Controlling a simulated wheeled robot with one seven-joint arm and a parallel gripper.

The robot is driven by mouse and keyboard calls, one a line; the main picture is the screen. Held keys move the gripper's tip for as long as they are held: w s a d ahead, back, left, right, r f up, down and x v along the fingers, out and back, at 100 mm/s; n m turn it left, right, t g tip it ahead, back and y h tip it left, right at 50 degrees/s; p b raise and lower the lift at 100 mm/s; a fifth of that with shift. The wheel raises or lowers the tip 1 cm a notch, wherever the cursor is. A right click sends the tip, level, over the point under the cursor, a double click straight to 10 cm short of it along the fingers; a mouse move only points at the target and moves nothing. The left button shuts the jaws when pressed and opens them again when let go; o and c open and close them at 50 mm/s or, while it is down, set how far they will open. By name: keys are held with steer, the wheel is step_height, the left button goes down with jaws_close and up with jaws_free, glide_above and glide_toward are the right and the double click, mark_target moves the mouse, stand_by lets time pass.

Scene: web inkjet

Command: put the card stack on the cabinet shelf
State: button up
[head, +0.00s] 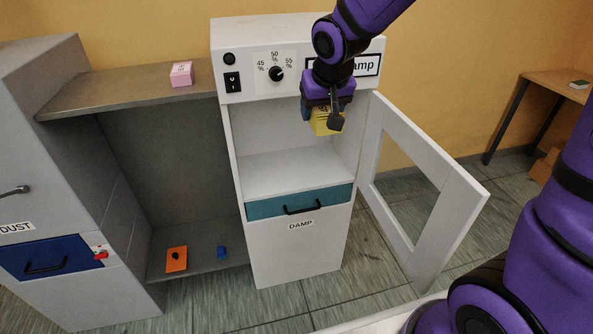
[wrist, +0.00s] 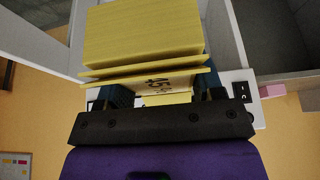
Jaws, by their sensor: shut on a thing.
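A yellow card stack (head: 326,121) is held in my gripper (head: 328,108) at the upper right of the cabinet opening. In the wrist view the stack (wrist: 143,35) shows as several yellow cards, with "45" printed on the edge facing me. My gripper (wrist: 160,98) is shut on it. The white cabinet labelled "DAMP" (head: 298,250) stands in the middle, and its door (head: 440,165) is open to the right. Its shelf (head: 285,172) is bare and lies below the stack. The stack is apart from the shelf.
The door with its window frame stands out to the right of the opening. A teal drawer (head: 265,208) is shut below the shelf. A pink block (head: 181,74) sits on the grey ledge at left. The dial (head: 277,74) is on the cabinet's top panel. An orange plate (head: 176,260) lies lower left.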

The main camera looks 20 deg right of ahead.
steer(key=w+a+f, duration=0.1)
steer(key=w+f, duration=0.7)
steer(key=w, duration=0.1)
glide_above(301, 170)
steer(key=s, duration=0.1)
step_height(301, 170, down, 33)
steer(key=shift+s, duration=0.15)
steer(key=shift+f, duration=1.8)
steer(key=shift+f, duration=0.15)
steer(key=o, duration=1.1)
steer(key=shift+c, duration=0.2)
